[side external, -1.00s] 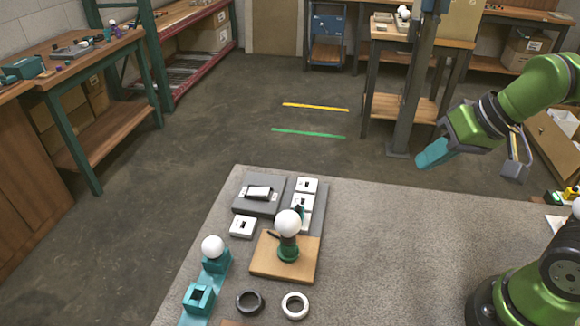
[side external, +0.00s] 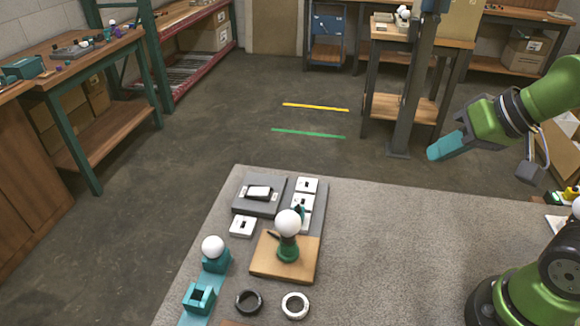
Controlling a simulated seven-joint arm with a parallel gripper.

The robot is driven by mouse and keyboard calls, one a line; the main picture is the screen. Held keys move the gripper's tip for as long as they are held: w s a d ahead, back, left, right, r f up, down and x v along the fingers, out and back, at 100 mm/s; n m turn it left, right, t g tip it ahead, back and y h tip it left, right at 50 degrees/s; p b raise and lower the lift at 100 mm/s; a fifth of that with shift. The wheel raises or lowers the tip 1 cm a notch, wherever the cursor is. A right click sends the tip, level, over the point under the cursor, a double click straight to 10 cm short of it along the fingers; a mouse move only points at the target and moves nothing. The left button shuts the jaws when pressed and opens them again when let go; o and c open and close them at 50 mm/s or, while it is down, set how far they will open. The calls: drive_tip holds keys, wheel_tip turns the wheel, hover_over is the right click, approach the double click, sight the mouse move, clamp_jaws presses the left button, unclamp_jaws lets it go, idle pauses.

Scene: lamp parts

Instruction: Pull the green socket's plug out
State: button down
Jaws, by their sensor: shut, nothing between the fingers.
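A green socket (side external: 288,252) stands upright on a wooden board (side external: 262,266), with a white bulb (side external: 288,223) on top. A small dark piece (side external: 273,235) sticks out at the left of the socket; I cannot tell whether it is the plug. A small teal piece (side external: 301,211) stands at a white outlet-like block (side external: 302,201) behind the bulb; I cannot tell if it is a plug. My gripper (side external: 431,154), with teal fingers, is shut and empty. It is raised at the right, well apart from the socket and board.
A grey base (side external: 259,208) holds a switch-like block. Another white block (side external: 243,227) lies near it. A teal holder (side external: 216,262) carries a second white bulb (side external: 213,246). A dark ring (side external: 249,302) and a white ring (side external: 295,305) lie in front. The mat's right part (side external: 400,250) is clear.

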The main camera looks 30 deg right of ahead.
idle(0.3)
drive_tip(key=c, duration=1.5)
unclamp_jaws()
drive_tip(key=shift+a+f, duration=0.2)
drive_tip(key=shift+a, duration=0.1)
drive_tip(key=o, duration=0.7)
drive_tip(key=w+a+g, duration=0.1)
drive_tip(key=w, duration=0.1)
drive_tip(key=w+a+f+g+y, duration=0.1)
drive_tip(key=w+a, duration=0.1)
drive_tip(key=shift+a+f+n+g, duration=0.15)
drive_tip(key=shift+n+g, duration=0.15)
drive_tip(key=shift+o, duration=0.6)
drive_tip(key=w+a+f+m+g+h, duration=0.1)
drive_tip(key=w+a+f+m+g, duration=0.1)
drive_tip(key=w+a+m, duration=0.4)
drive_tip(key=w+m+g, duration=0.1)
drive_tip(key=w, duration=0.2)
drive_tip(key=shift+a+f, duration=0.3)
drive_tip(key=shift+f, duration=0.05)
drive_tip(key=m+g+h, duration=0.2)
drive_tip(key=m, duration=1.5)
hover_over(295, 208)
drive_tip(key=f, duration=1.7)
drive_tip(key=shift+s+a+f, duration=0.15)
drive_tip(key=shift+s+f, duration=0.05)
drive_tip(key=shift+s, duration=0.05)
